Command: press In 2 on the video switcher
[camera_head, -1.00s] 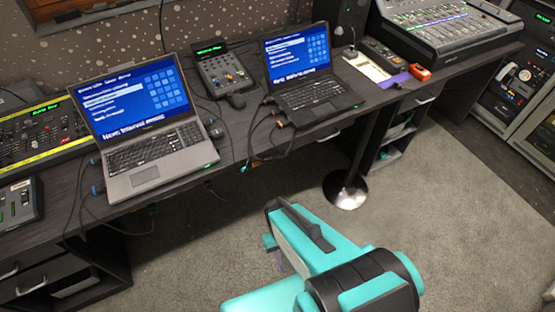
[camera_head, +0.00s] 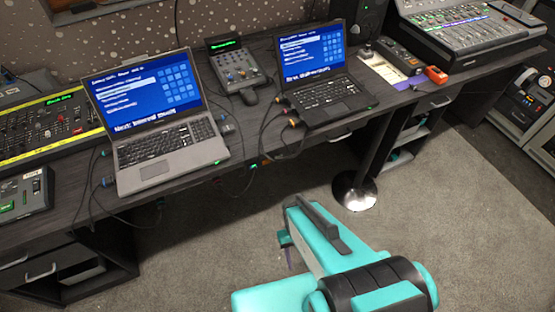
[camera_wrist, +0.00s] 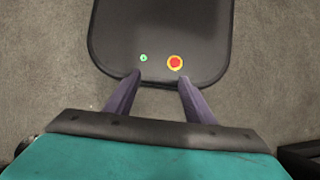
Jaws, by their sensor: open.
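No panel shows a readable "In 2" label, and I cannot tell for sure which unit is the video switcher. A small console with a green display (camera_head: 239,66) stands between the two laptops. Another small panel with lit buttons (camera_head: 24,192) sits at the desk's left front edge, partly cut off. A pale panel with a dark knob (camera_head: 382,68) lies right of the second laptop. My gripper (camera_wrist: 158,75) is open and empty, its two purple fingers apart. In the head view it hangs in front of the desk, over the floor, mostly hidden by my turquoise arm.
Two open laptops (camera_head: 160,160) (camera_head: 325,100) stand on the dark desk (camera_head: 262,135), with cables hanging at its front edge. A round metal foot (camera_head: 354,192) stands on the carpet.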

